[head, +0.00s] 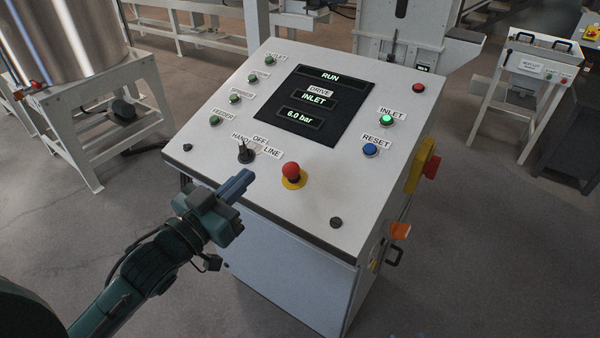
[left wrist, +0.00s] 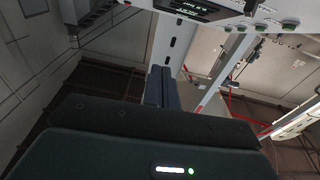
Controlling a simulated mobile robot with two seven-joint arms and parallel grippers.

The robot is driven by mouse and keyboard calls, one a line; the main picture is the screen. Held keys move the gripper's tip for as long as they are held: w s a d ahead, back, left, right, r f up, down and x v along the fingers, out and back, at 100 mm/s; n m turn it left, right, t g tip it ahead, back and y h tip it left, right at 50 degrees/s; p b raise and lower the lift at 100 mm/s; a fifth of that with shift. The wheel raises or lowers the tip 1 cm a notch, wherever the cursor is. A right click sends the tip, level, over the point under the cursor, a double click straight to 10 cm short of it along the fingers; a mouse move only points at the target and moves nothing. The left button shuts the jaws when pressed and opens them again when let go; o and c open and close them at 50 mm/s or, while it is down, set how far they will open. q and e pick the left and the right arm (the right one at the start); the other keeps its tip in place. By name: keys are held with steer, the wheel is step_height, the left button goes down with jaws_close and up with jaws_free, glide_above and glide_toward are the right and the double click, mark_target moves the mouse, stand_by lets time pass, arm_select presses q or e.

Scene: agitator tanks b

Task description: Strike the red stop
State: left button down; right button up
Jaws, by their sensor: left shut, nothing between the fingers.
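The red stop (head: 291,171) is a mushroom button on a yellow round base, on the front part of the sloped white control panel (head: 215,168). My left gripper (head: 240,183) is shut and empty. In the head view it is left of the red stop and a little lower in the picture, apart from it, near the panel's front edge. The left wrist view shows the shut fingers (left wrist: 158,86); the red stop is not seen there. My right gripper is not in view.
A black selector switch (head: 245,153) stands just beyond my left gripper. The display (head: 316,103) reads RUN, DRIVE INLET, 6.0 bar. A blue RESET button (head: 370,150) and a lit green INLET button (head: 386,119) sit to the right. A yellow box with a red knob (head: 431,166) is on the cabinet's right side.

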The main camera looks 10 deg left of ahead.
arm_select(q)
steer(key=f+b, duration=0.1)
steer(key=f, duration=0.2)
steer(key=shift+w+d+b, duration=0.1)
steer(key=shift+w+b, duration=0.1)
steer(key=shift+b, duration=0.15)
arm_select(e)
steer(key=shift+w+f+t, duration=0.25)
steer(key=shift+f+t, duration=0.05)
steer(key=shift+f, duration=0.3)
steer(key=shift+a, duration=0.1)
